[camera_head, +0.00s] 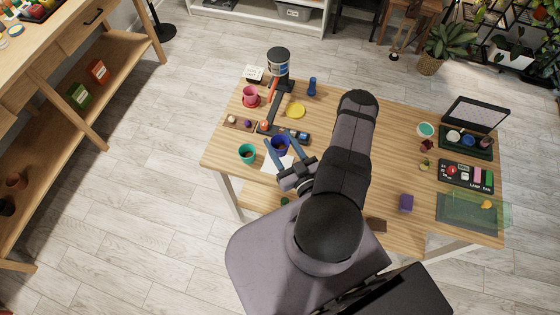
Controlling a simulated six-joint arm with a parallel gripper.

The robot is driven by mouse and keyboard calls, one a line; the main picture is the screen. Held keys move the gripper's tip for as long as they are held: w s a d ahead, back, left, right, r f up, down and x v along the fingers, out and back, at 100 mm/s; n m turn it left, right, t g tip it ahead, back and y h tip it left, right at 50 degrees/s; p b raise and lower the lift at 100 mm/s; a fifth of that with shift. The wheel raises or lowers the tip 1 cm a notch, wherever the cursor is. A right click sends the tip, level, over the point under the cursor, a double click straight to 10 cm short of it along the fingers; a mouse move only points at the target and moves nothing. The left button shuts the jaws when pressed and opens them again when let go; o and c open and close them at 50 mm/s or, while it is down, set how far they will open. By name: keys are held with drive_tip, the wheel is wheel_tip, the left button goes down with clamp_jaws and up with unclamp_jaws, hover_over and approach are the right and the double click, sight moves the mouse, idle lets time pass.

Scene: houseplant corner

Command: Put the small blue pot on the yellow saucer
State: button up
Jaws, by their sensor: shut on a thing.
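The small blue pot (283,149) is in the left part of the wooden table. My gripper (279,143) has its two fingers on either side of the pot and is shut on it. Whether the pot is lifted or touches what lies below cannot be told from this high view. The yellow saucer (299,112) lies farther back on the table, a little right of the pot, and looks empty.
A teal pot (247,157) stands left of my gripper. A black tray (297,137) with small items lies between the blue pot and the yellow saucer. A red pot (250,91) and a blue bottle-like object (312,87) flank the saucer.

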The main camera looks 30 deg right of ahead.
sight(280, 151)
drive_tip(key=shift+f+b, duration=2.2)
drive_tip(key=shift+f, duration=0.25)
drive_tip(key=shift+f+b, duration=1.9)
drive_tip(key=shift+f, duration=0.35)
drive_tip(key=shift+f, duration=0.1)
drive_tip(key=shift+f, duration=0.15)
drive_tip(key=o, duration=1)
